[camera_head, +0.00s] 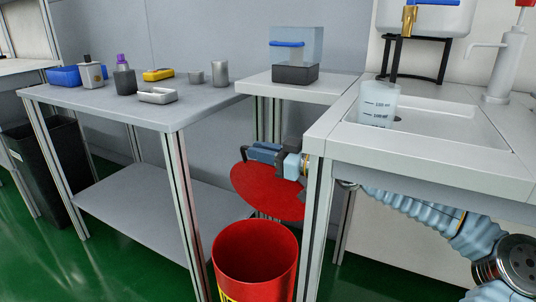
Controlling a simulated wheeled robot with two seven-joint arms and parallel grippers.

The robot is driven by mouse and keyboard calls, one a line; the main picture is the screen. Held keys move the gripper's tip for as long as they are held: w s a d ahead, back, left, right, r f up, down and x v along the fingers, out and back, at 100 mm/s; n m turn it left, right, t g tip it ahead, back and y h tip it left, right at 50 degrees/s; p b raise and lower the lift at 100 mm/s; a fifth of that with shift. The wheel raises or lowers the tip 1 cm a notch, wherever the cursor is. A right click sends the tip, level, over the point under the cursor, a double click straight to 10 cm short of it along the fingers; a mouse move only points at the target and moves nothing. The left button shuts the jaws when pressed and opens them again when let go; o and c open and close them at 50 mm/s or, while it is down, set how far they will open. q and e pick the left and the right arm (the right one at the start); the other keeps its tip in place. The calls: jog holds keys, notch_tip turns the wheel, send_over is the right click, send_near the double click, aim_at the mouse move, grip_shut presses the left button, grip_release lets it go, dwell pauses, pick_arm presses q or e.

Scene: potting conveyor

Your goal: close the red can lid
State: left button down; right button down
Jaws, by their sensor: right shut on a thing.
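The red can (256,281) stands on the green floor in the gap between the grey table and the sink counter. Its mouth is open at the top. The red lid (262,199) stands tilted up behind and above the can's mouth, with its broad face towards me. My right gripper (252,153) reaches in from the right, behind the counter leg, and is shut at the lid's upper edge. The counter leg hides part of the wrist. My left gripper is not in view.
The sink counter's leg (317,235) stands close to the right of the can. The grey table (110,110) with small items is on the left. A clear box with a blue handle (296,50) sits on the back shelf. A beaker (379,104) stands in the sink.

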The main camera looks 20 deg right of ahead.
jog(key=c, duration=1.2)
grip_release()
jog(key=shift+o, duration=0.2)
jog(key=v, duration=1.4)
jog(key=shift+p, duration=0.45)
jog(key=shift+w, duration=0.1)
